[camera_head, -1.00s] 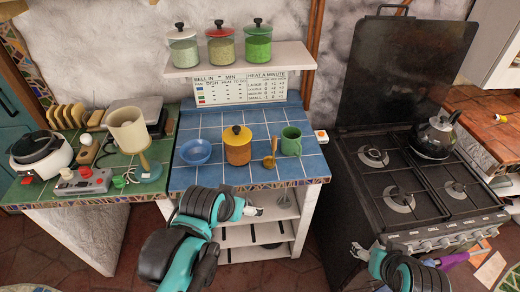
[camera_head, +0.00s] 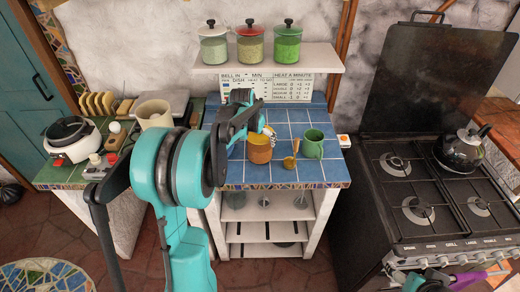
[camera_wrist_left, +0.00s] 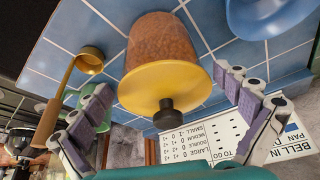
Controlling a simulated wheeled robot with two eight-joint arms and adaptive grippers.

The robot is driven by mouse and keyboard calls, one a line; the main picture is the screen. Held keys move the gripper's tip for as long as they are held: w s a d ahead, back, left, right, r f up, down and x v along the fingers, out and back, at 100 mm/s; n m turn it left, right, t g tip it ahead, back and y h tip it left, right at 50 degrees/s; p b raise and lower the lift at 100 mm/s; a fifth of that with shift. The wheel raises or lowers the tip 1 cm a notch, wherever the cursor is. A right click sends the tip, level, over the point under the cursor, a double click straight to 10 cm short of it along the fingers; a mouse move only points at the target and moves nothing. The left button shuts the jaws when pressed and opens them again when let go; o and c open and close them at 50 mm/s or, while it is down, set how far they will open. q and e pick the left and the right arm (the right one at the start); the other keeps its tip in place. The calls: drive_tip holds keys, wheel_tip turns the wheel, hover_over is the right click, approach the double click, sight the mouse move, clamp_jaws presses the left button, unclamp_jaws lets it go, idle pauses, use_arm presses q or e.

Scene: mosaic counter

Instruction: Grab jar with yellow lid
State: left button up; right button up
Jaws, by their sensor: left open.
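The jar with the yellow lid (camera_head: 259,153) stands on the blue tiled counter (camera_head: 300,178), its top partly hidden by my left arm in the head view. In the left wrist view the jar (camera_wrist_left: 160,45) has an orange-brown body, a yellow lid and a dark knob. My left gripper (camera_head: 264,130) is over the jar's top. In the left wrist view its fingers (camera_wrist_left: 163,88) are spread wide, one on each side of the lid, with nothing held. My right arm (camera_head: 428,283) shows at the bottom right edge; its finger opening is unclear.
A green mug (camera_head: 312,143) and a brass ladle (camera_head: 291,161) stand close right of the jar. A blue bowl (camera_wrist_left: 270,14) shows in the left wrist view. Lidded glass jars (camera_head: 250,47) line the shelf above (camera_head: 268,69). The stove (camera_head: 405,215) is at right.

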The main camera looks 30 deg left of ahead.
use_arm(q)
drive_tip(key=b+x, duration=0.2)
drive_tip(key=x, duration=0.4)
drive_tip(key=shift+f, duration=0.1)
drive_tip(key=shift+s, duration=0.1)
drive_tip(key=c, duration=1.6)
